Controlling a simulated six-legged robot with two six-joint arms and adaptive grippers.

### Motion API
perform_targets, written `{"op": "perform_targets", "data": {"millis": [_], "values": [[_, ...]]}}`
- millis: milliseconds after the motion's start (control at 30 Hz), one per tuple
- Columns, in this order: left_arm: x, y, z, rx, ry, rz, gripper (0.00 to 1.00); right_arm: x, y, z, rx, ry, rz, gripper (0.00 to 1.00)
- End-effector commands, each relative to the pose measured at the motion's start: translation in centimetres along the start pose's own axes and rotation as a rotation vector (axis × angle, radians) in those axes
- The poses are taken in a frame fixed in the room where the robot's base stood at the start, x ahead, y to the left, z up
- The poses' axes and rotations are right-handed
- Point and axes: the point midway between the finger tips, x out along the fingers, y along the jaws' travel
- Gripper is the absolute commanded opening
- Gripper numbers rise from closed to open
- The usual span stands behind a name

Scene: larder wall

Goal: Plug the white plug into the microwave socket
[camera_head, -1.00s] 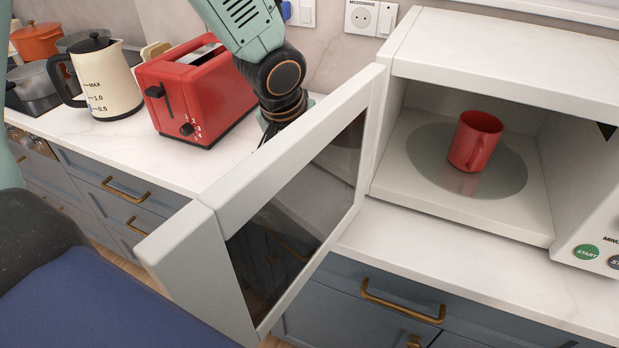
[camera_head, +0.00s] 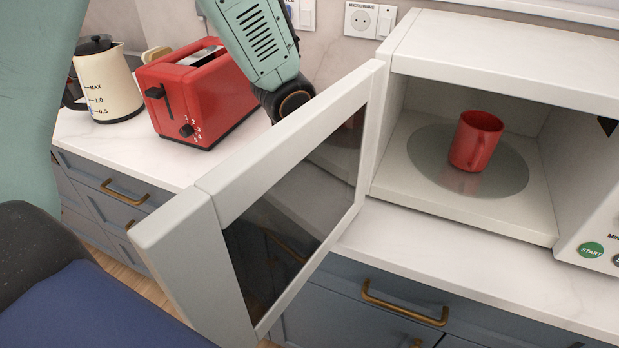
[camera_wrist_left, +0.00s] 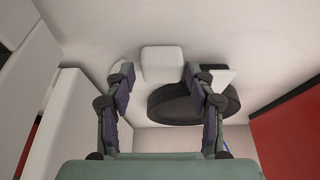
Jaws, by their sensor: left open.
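In the left wrist view, a white block (camera_wrist_left: 162,63), which looks like the white plug, lies against a pale surface. My left gripper (camera_wrist_left: 158,74) is open, with one finger on each side of the block and a visible gap on both sides. In the head view this gripper is hidden behind the open microwave door (camera_head: 285,140), as is the plug. The microwave socket (camera_head: 360,20), a white wall outlet with a label above it, is on the back wall left of the microwave (camera_head: 520,50). My right gripper is not in view.
A red toaster (camera_head: 205,95) and a cream kettle (camera_head: 108,85) stand on the counter left of the door. A red mug (camera_head: 474,140) sits inside the open microwave. A dark rounded object (camera_wrist_left: 190,105) lies close to the gripper in the wrist view.

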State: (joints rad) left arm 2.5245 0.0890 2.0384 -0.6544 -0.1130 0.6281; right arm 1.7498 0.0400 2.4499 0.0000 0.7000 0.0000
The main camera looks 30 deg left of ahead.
Motion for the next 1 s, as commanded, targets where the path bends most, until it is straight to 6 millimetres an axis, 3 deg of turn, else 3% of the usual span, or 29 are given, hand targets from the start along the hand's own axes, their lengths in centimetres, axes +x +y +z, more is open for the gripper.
{"op": "perform_targets", "data": {"millis": [133,600,833,1000], "values": [[0.0,0.0,0.0,0.0,-0.001,0.0,0.53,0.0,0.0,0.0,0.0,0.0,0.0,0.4],[0.0,0.0,0.0,-0.001,0.0,0.0,0.15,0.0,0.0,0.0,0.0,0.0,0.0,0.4],[-0.2,0.0,-0.1,-0.001,0.0,0.0,0.15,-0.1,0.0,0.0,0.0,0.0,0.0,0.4],[-1.6,0.0,-0.7,-0.001,0.0,-0.001,0.15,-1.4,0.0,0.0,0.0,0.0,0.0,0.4]]}}
